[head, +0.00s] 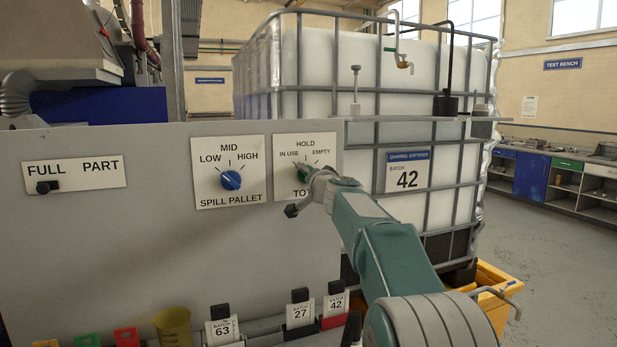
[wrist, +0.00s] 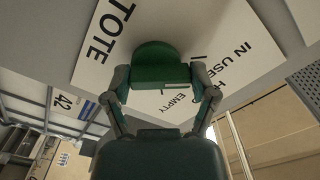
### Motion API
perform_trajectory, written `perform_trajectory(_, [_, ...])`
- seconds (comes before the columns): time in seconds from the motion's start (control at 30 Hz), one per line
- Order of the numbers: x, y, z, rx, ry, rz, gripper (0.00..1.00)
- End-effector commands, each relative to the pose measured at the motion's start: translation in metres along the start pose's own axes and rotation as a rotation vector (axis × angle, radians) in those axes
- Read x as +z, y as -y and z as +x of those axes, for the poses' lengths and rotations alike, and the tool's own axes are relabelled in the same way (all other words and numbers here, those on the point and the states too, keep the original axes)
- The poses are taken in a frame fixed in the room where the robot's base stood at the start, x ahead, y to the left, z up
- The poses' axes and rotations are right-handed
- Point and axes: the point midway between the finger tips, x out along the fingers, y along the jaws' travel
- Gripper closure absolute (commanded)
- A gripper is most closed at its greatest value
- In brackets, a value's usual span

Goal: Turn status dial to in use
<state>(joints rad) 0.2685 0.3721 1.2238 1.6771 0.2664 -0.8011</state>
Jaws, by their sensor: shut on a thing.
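The status dial is a green knob (head: 302,174) on a white plate (head: 326,158) lettered HOLD at the top, IN USE at the left, EMPTY at the right and TOTE below. My gripper (head: 308,182) reaches it from the lower right and partly hides the knob and the word TOTE. In the wrist view the green knob (wrist: 155,66) sits between the two fingers of my gripper (wrist: 160,84), one on each side. The gripper is shut on the knob. I cannot tell for sure which mark the dial points at.
A blue SPILL PALLET dial (head: 231,180) is left of the status dial, and a FULL/PART slider (head: 47,187) is farther left. Batch tags (head: 222,325) and coloured bins stand below. A caged white tank (head: 420,95) is behind the panel. Open floor lies at right.

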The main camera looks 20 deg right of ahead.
Motion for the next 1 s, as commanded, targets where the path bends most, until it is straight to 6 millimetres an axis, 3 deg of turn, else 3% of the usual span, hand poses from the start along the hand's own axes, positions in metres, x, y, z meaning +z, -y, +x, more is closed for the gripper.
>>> perform_trajectory(0.77, [0.0064,-0.0072,0.0023,0.01,0.011,-0.11,0.73])
perform_trajectory(0.8, [0.0064,-0.0073,0.0023,0.01,0.011,-0.11,0.21])
perform_trajectory(0.83, [0.0063,-0.0072,0.0023,0.01,0.011,-0.11,0.08])
perform_trajectory(0.87, [0.0062,-0.0072,0.0023,0.01,0.011,-0.11,0.0])
perform_trajectory(1.0, [0.0046,-0.0055,0.0016,0.007,0.008,-0.109,0.0])
